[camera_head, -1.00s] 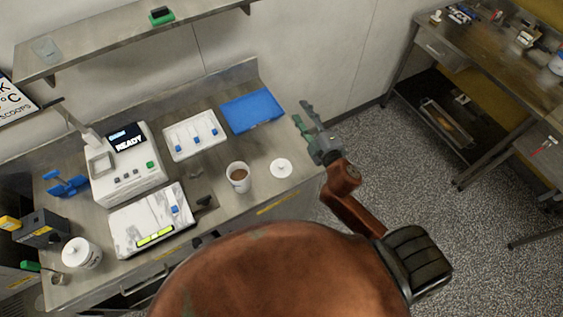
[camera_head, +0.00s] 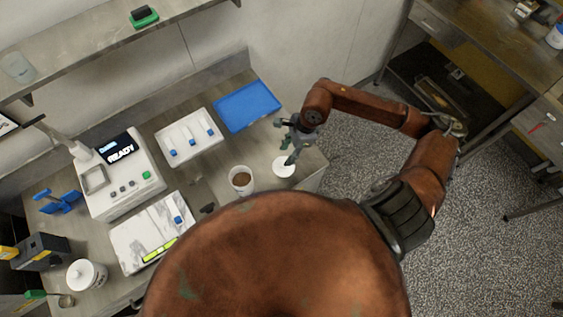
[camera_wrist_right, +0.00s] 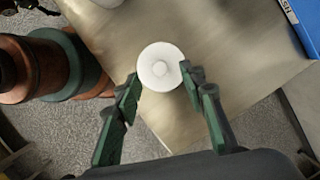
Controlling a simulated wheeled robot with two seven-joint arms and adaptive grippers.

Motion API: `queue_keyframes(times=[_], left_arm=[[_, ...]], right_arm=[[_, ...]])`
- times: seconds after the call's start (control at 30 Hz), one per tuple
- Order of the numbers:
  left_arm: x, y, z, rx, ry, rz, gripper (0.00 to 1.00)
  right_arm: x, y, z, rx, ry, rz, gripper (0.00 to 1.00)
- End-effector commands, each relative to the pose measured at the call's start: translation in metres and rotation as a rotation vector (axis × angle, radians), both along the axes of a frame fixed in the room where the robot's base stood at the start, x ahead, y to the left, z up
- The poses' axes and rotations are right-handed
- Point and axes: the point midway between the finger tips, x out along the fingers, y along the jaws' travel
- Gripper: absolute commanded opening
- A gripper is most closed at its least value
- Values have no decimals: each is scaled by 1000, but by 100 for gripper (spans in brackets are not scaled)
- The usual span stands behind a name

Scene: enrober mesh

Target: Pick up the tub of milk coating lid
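The white round lid (camera_head: 284,167) with a small knob lies flat on the steel counter near its right end. It also shows in the right wrist view (camera_wrist_right: 160,66), top side up. The open white tub (camera_head: 241,181) with brown contents stands just left of the lid. My right gripper (camera_head: 290,154) is over the lid, partly covering it in the head view. In the right wrist view its green-padded fingers are open, with the lid showing between and beyond the fingertips (camera_wrist_right: 161,78). Nothing is held. My left gripper is not in view.
A blue tray (camera_head: 247,106) and a white tray with small blue pieces (camera_head: 189,139) lie behind. A machine reading READY (camera_head: 119,183), a marbled slab device (camera_head: 151,232) and a lidded white jar (camera_head: 86,275) stand left. The counter's right edge is close to the lid.

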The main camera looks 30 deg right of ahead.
Motion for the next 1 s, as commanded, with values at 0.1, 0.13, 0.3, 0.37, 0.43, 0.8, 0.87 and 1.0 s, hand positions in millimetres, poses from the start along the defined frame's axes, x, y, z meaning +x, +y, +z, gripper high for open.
queue_keyframes(times=[0.1, 0.13, 0.3, 0.37, 0.43, 0.8, 0.87, 1.0], left_arm=[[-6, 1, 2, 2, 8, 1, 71], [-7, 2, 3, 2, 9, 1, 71], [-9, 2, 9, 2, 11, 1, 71], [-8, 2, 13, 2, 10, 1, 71], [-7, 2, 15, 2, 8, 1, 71], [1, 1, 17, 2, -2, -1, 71], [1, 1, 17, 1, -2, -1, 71], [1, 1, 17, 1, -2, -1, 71]], right_arm=[[-2, 2, -13, 2, 5, -6, 38], [-1, 2, -16, 2, 4, -7, 38], [-2, 3, -35, 4, 7, -10, 38], [-2, 3, -44, 5, 6, -9, 38], [-1, 5, -54, 6, 6, -9, 38], [2, 10, -71, 5, 1, -4, 38], [2, 10, -71, 4, 1, -4, 36], [2, 11, -71, 5, 2, -3, 27]])
